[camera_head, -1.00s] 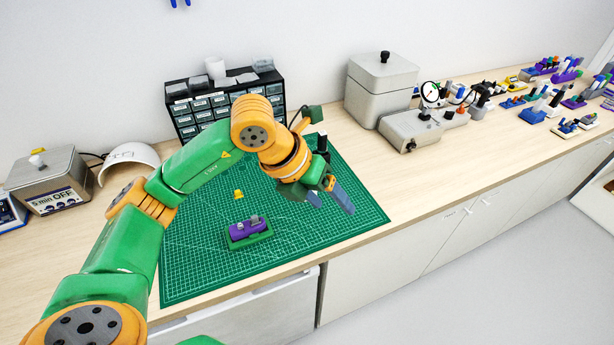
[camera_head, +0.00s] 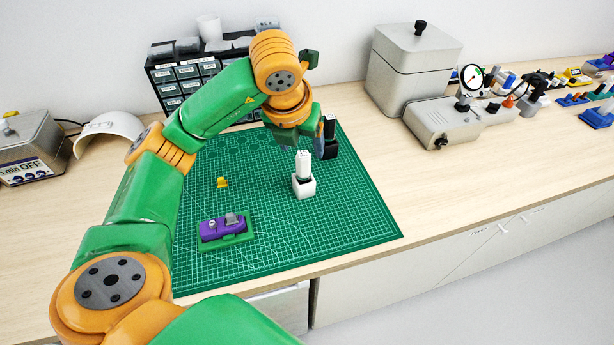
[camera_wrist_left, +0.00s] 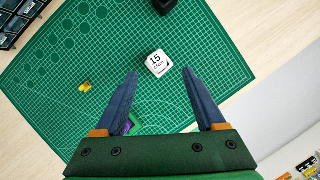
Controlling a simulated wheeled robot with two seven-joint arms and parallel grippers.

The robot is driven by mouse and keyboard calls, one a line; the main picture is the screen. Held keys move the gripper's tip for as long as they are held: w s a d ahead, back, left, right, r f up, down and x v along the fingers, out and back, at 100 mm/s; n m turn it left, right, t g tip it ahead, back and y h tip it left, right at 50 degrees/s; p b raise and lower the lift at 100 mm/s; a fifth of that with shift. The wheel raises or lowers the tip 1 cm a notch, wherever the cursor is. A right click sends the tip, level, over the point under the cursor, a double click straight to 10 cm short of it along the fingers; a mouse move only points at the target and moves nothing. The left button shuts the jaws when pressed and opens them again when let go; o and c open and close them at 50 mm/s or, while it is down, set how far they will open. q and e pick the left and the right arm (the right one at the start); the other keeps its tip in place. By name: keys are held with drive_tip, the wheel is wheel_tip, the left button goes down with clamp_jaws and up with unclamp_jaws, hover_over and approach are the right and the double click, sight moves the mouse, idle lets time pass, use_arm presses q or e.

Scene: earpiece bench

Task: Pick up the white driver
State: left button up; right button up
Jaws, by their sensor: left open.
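The white driver (camera_head: 303,182) stands upright on the green cutting mat (camera_head: 345,220), right of the mat's middle. In the left wrist view the white driver (camera_wrist_left: 157,63) is seen from above, its top marked "15 cNm". My left gripper (camera_head: 297,144) is open and empty, behind the driver in the head view; its fingers are partly hidden by the wrist. In the left wrist view the driver lies just beyond and between the fingertips (camera_wrist_left: 160,74), apart from both fingers. My right gripper is not in view.
A black driver-like object (camera_head: 330,140) stands close behind the white one. A purple piece in a green holder (camera_head: 226,231) and a small yellow part (camera_head: 222,183) are on the mat. A drawer cabinet (camera_head: 175,92) stands behind. The mat's front right is clear.

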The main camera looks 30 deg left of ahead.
sight(303, 165)
use_arm(q)
drive_tip(key=shift+s+f+b, duration=0.15)
drive_tip(key=shift+f+b, duration=0.25)
drive_tip(key=shift+f, duration=0.45)
drive_tip(key=shift+w+f, duration=0.2)
drive_tip(key=p+x, duration=0.1)
drive_tip(key=x, duration=0.3)
drive_tip(key=p+x, duration=0.1)
drive_tip(key=x, duration=0.1)
drive_tip(key=shift+a+f+p, duration=0.25)
drive_tip(key=shift+a+p, duration=0.05)
drive_tip(key=shift+w+f, duration=0.1)
drive_tip(key=shift+f, duration=0.15)
drive_tip(key=shift+w, duration=0.1)
drive_tip(key=c, duration=0.4)
clamp_jaws()
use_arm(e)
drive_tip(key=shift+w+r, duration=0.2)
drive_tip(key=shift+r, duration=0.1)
